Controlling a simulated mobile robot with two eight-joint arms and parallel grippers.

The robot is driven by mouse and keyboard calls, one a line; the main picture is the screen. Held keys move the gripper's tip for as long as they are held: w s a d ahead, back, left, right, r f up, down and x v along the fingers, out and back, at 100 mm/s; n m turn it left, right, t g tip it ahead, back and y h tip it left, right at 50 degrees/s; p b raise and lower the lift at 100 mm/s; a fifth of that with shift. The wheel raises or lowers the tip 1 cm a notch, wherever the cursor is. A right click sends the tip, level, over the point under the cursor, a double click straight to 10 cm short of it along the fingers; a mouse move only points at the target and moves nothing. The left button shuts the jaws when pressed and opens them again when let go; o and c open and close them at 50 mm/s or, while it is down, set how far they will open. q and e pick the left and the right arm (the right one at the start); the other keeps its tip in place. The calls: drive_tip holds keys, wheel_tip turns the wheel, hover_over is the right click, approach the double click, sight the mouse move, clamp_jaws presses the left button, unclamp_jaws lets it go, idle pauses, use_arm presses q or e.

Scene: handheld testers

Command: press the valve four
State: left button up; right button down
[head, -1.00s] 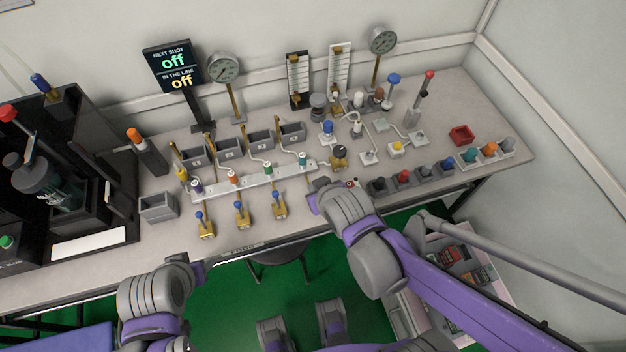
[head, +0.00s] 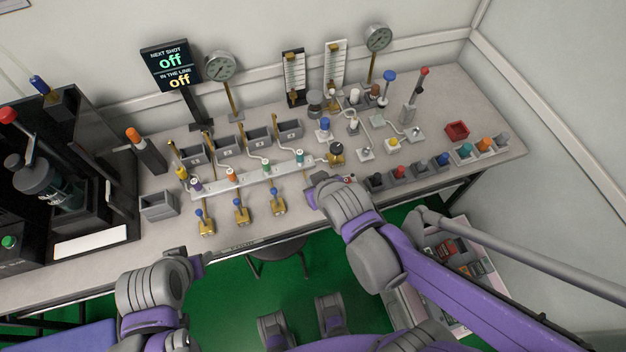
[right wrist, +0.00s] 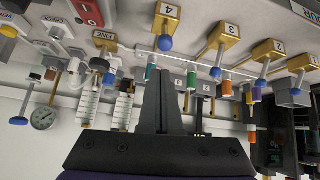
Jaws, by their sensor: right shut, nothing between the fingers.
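Valve four is a brass block (right wrist: 171,12) marked 4 with a blue ball-tipped lever (right wrist: 165,43), at the top middle of the right wrist view.
Three like valves (head: 207,225) (head: 242,212) (head: 278,203) stand in a row to the left. Behind them runs a white rail (head: 230,183) with coloured caps. A black knob (head: 337,148) and a row of coloured buttons (head: 405,176) lie to the right. The display (head: 171,67) reads off twice.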

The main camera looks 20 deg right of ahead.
drive_tip(key=shift+w, duration=0.1)
drive_tip(key=shift+w+r, duration=0.25)
drive_tip(key=w+r+p+v, duration=0.1)
drive_tip(key=p+v, duration=0.3)
drive_tip(key=v, duration=0.5)
drive_tip(key=shift+a+r, duration=0.15)
drive_tip(key=shift+a, duration=0.15)
